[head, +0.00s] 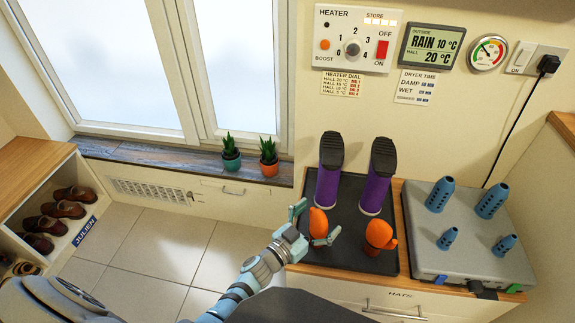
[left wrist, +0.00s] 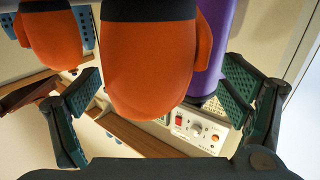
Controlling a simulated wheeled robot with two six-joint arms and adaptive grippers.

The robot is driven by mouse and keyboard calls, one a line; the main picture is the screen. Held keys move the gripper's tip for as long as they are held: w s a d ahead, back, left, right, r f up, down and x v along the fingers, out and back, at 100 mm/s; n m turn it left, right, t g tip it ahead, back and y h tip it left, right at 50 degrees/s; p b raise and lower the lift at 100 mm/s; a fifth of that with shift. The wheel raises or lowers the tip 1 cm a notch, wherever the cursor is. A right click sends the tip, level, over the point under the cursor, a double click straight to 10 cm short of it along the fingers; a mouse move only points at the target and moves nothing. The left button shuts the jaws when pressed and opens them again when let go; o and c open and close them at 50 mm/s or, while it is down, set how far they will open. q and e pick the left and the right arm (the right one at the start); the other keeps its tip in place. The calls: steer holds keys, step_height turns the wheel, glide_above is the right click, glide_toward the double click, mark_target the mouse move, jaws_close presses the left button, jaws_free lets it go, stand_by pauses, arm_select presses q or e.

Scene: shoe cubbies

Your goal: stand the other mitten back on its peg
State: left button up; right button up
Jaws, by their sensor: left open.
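Two orange mittens stand upright on a black tray (head: 345,246). The left mitten (head: 318,222) is between the spread fingers of my left gripper (head: 315,223); the right mitten (head: 380,236) stands to its right. In the left wrist view, the near mitten (left wrist: 150,60) fills the middle between the two open fingers, and the other mitten (left wrist: 55,38) is at upper left. The gripper is open, not closed on the mitten. The grey dryer (head: 470,235) at right has several bare blue pegs, two tall at the back and two short (head: 447,238) in front. My right gripper is not in view.
Two purple boots (head: 375,185) stand soles up on the tray just behind the mittens. A heater panel (head: 352,42) hangs on the wall. Potted plants (head: 268,160) sit on the sill at left. Shoe cubbies (head: 50,215) are at far left.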

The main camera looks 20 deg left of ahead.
arm_select(q)
step_height(320, 180, up, 11)
steer(key=p, duration=0.7)
steer(key=shift+f, duration=0.2)
steer(key=s+a+r+m+g+h+p, duration=0.1)
steer(key=s+a+r+p, duration=0.1)
steer(key=a+r, duration=0.3)
steer(key=s+a+r+m+h+p, duration=0.1)
steer(key=s+a+r, duration=0.4)
steer(key=r, duration=0.6)
steer(key=shift+a+m+g+h+p, duration=0.15)
steer(key=shift+m+g+h+p, duration=0.25)
steer(key=shift+h, duration=0.3)
steer(key=shift+r, duration=0.1)
